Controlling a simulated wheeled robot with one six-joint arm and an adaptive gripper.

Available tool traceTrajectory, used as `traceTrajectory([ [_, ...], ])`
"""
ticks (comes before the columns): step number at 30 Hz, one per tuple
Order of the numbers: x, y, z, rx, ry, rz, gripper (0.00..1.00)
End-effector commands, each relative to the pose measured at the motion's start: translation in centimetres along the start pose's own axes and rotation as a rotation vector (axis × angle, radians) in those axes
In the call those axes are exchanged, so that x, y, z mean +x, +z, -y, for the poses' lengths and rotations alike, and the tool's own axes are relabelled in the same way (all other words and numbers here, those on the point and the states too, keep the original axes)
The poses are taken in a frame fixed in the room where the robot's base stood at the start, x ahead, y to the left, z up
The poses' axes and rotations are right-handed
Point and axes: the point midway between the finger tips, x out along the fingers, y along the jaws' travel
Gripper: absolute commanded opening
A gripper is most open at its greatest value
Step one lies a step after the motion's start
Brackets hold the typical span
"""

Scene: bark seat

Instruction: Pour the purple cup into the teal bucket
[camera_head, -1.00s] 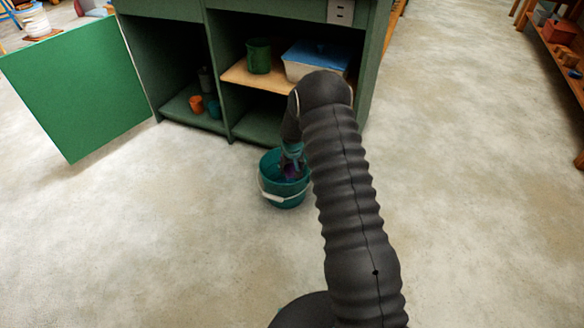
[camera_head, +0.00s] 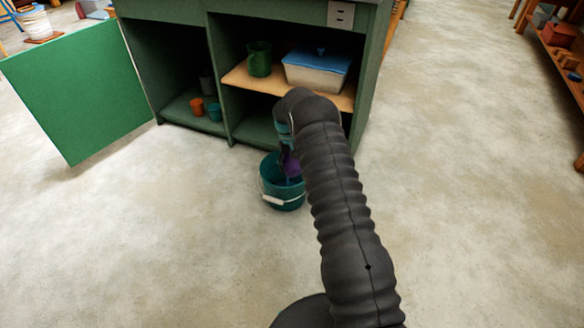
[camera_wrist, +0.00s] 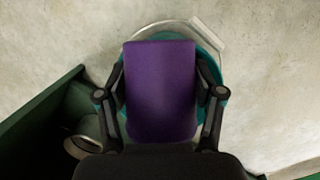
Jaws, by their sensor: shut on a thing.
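The purple cup (camera_wrist: 160,90) is between the two fingers of my gripper (camera_wrist: 161,100) in the wrist view. My gripper is shut on it. In the head view the purple cup (camera_head: 290,163) shows just above the rim of the teal bucket, partly behind my arm. The cup's opening and contents cannot be seen. The teal bucket (camera_head: 283,199) stands on the floor in front of the green cabinet, its white handle hanging at the front. In the wrist view the bucket (camera_wrist: 207,48) is beneath the cup and mostly hidden by it.
The green cabinet (camera_head: 232,70) stands open just behind the bucket, its door (camera_head: 80,90) swung out left. Its shelf holds a green mug (camera_head: 259,60) and a blue-lidded box (camera_head: 318,70). Small orange (camera_head: 197,106) and teal cups (camera_head: 214,112) stand lower left.

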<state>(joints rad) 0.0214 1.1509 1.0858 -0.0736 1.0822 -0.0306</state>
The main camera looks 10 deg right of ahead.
Motion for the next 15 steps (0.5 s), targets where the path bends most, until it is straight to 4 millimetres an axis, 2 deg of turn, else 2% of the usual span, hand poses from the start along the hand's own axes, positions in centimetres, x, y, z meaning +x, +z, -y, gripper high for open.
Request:
traceTrajectory([
  [15,-0.58,-0.36,-0.03,-0.007,0.003,0.135,0.18],
])
